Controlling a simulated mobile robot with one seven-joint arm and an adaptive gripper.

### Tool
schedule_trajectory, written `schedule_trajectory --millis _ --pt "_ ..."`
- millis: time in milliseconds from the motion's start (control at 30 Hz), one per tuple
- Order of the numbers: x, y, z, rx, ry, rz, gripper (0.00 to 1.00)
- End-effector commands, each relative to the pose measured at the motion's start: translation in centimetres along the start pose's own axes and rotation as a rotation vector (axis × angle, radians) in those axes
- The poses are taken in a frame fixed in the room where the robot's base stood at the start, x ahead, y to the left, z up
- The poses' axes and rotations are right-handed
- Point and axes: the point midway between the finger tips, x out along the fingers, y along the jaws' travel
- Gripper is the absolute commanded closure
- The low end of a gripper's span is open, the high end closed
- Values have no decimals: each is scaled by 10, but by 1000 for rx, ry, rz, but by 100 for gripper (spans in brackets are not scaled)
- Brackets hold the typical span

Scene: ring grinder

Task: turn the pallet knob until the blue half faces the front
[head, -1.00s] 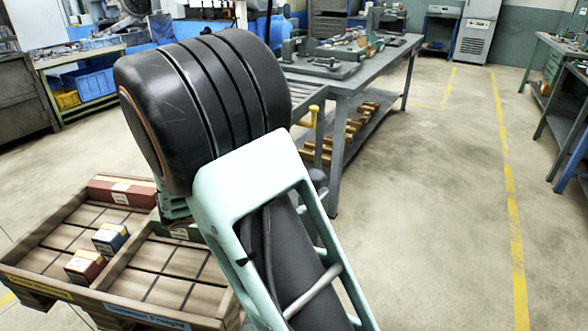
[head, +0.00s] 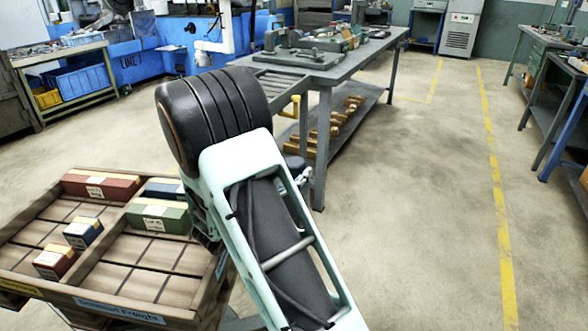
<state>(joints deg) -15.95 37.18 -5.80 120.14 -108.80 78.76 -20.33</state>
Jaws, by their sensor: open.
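The wooden pallet (head: 99,273) stands at the lower left in the head view, split into compartments. It has a blue label (head: 120,311) and a yellow label (head: 18,287) on its front edge. I cannot make out a knob or its blue half. My arm fills the middle of the view, just right of the pallet, and covers part of its right side. My gripper is not identifiable in this view.
A grey workbench (head: 322,75) stands behind. The floor at right is clear.

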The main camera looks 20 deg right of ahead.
Motion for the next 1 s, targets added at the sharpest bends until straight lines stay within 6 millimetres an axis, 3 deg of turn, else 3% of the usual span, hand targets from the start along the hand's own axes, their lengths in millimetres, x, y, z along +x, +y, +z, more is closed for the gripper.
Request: schedule_trajectory --millis 200,500,900,1000 --pt "20 0 0 1 0 -2 38" --pt "22 0 0 0 0 0 38" --pt "21 0 0 1 0 -1 81" --pt "21 0 0 1 0 -3 81"
